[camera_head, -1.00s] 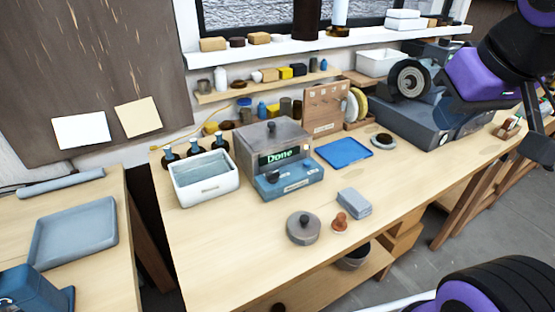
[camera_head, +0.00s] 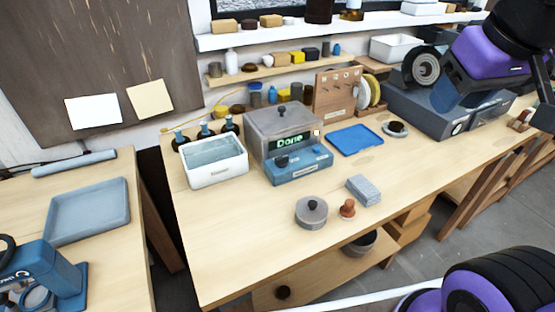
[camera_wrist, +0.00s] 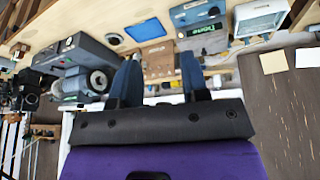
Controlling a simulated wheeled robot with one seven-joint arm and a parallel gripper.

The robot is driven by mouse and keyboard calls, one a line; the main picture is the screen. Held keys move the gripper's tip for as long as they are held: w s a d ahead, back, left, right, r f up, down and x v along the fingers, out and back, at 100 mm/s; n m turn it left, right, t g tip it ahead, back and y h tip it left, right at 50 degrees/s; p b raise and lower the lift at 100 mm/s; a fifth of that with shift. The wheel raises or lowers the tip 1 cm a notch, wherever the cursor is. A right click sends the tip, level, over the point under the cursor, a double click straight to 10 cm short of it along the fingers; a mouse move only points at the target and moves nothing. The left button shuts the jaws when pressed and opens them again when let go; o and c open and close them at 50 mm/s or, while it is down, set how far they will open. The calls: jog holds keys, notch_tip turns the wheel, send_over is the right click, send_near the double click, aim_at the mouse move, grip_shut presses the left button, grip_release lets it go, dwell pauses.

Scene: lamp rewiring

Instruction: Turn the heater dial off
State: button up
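The heater (camera_head: 262,124) is a grey metal box with a lidded top and a blue front panel (camera_head: 302,168), standing on the wooden bench. Its green display (camera_head: 290,142) reads "Done". A dark round dial (camera_head: 282,161) sits on the blue panel, with a small blue knob (camera_head: 317,150) to its right. The dial's setting is too small to read. The heater (camera_wrist: 203,36) also shows upside down at the top of the wrist view. My gripper (camera_wrist: 160,82) is open and empty, its two dark blue fingers apart, well away from the heater.
A white basin of water (camera_head: 215,178) stands left of the heater, with dark bottles behind it. A blue tray (camera_head: 355,141), a round lidded tin (camera_head: 311,216), a reddish stamp (camera_head: 347,209) and a grey block (camera_head: 363,191) lie nearby. The bench's front left is clear.

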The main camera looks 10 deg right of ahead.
jog(key=w+a+f+n+g+h, duration=0.1)
jog(key=w+a+n+g, duration=0.15)
jog(key=w, duration=0.25)
jog(key=w+a+f+n+g+h, duration=0.1)
jog(key=w+n+h, duration=0.15)
jog(key=w, duration=0.35)
jog(key=n+h, duration=0.6)
jog(key=n, duration=0.4)
send_over(276, 159)
jog(key=s, duration=0.5)
notch_tip(276, 159, down, 16)
jog(key=w+a+f+n+t+h, duration=0.25)
jog(key=a+f+n, duration=0.35)
jog(key=a+f, duration=0.55)
jog(key=shift+t+h, duration=0.3)
jog(key=x, duration=0.8)
jog(key=s+x, duration=0.1)
jog(key=x, duration=0.3)
jog(key=shift+s+d+f, duration=0.1)
jog(key=shift+d+f, duration=0.15)
jog(key=shift+f, duration=0.15)
jog(key=c, duration=0.6)
